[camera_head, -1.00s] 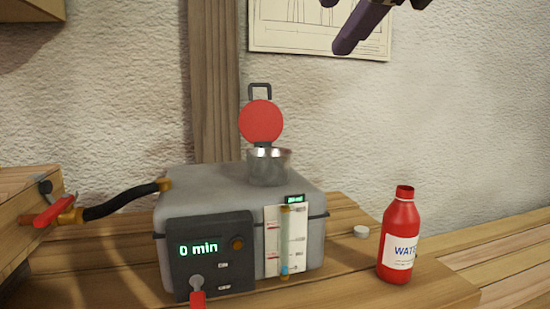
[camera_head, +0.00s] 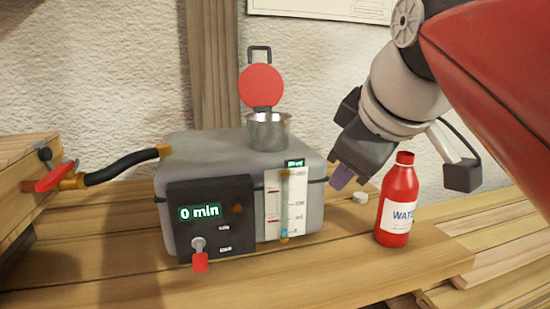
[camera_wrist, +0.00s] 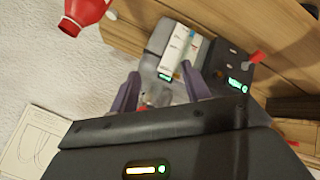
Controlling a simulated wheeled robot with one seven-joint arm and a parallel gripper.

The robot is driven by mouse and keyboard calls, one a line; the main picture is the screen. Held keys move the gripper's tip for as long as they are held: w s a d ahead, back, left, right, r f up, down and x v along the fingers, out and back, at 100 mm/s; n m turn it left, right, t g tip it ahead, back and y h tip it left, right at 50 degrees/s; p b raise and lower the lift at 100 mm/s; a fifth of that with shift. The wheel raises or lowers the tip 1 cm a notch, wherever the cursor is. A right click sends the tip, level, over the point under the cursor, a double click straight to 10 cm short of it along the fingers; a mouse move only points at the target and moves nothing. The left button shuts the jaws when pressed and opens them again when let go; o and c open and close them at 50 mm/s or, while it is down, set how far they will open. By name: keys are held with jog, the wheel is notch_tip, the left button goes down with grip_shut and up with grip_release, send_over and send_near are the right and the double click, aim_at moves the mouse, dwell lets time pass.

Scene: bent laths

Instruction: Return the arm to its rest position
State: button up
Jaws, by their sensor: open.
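My gripper (camera_head: 342,178) hangs at the right in the head view, pointing down, between the grey steam box and the red water bottle. In the wrist view, the two purple fingers of my gripper (camera_wrist: 163,92) are apart with nothing held between them. My red and grey arm reaches in from the upper right of the head view. The grey box (camera_head: 190,150) stands on the bench, with a display reading "0 min". It also shows beyond the fingers in the wrist view (camera_wrist: 160,38).
The red water bottle (camera_head: 398,205) stands upright close to my gripper, with a white cap (camera_head: 360,197) lying beside it. A metal cup (camera_head: 268,131) with a raised red lid (camera_head: 261,86) sits on the box. A black hose (camera_head: 120,166) runs left to a red-handled valve (camera_head: 54,178).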

jog(key=s+d+f+m+g, duration=0.1)
jog(key=s+f+m, duration=0.1)
jog(key=f, duration=0.8)
jog(key=s+d+f+m+g, duration=0.1)
jog(key=s+d+f+m, duration=0.1)
jog(key=f, duration=0.8)
jog(key=s+d+f+m+g+h, duration=0.1)
jog(key=s+f+m, duration=0.3)
jog(key=f, duration=0.5)
jog(key=shift+d+f+m, duration=0.4)
jog(key=shift+d+m, duration=0.2)
jog(key=shift+m, duration=0.5)
